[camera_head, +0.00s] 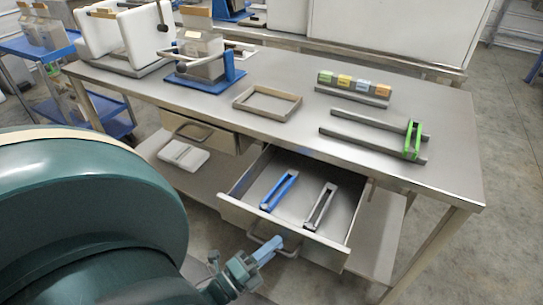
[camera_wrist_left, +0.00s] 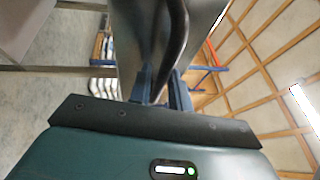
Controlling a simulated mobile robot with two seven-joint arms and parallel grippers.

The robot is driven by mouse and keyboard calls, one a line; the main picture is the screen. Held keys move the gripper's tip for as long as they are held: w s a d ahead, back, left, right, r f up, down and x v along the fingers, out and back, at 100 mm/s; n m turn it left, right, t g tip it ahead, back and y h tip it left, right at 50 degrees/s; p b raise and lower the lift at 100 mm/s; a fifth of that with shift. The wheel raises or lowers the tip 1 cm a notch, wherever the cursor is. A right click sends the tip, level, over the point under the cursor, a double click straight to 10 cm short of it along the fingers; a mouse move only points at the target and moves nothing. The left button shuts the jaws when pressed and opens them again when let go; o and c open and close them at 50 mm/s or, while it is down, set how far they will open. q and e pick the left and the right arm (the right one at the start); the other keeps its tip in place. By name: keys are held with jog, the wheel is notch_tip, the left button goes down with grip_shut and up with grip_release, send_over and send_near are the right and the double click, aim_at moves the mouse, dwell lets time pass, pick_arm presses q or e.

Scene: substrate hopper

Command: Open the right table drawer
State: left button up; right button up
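The right table drawer (camera_head: 336,246) is pulled well out from under the steel table. Inside it lie a blue clamp-like tool (camera_head: 279,190) and a grey one (camera_head: 320,206). My left gripper (camera_head: 268,250) is at the drawer's front, at its curved handle (camera_head: 258,236). In the left wrist view the dark handle bar (camera_wrist_left: 177,35) runs down between the two fingers of the gripper (camera_wrist_left: 161,88), which look closed around it. The exact contact is partly hidden. My right gripper is in neither view.
The left drawer (camera_head: 205,133) is nearly closed. The steel tabletop (camera_head: 300,135) holds a wooden frame (camera_head: 267,102), a row of coloured blocks (camera_head: 353,84), grey rails with a green handle (camera_head: 412,140) and a blue-based device (camera_head: 205,82). A lower shelf (camera_head: 375,235) lies beneath.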

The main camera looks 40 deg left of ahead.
pick_arm(q)
jog(key=b+v, duration=0.2)
jog(key=v, duration=1.1)
jog(key=shift+s, duration=0.1)
jog(key=shift+f, duration=0.1)
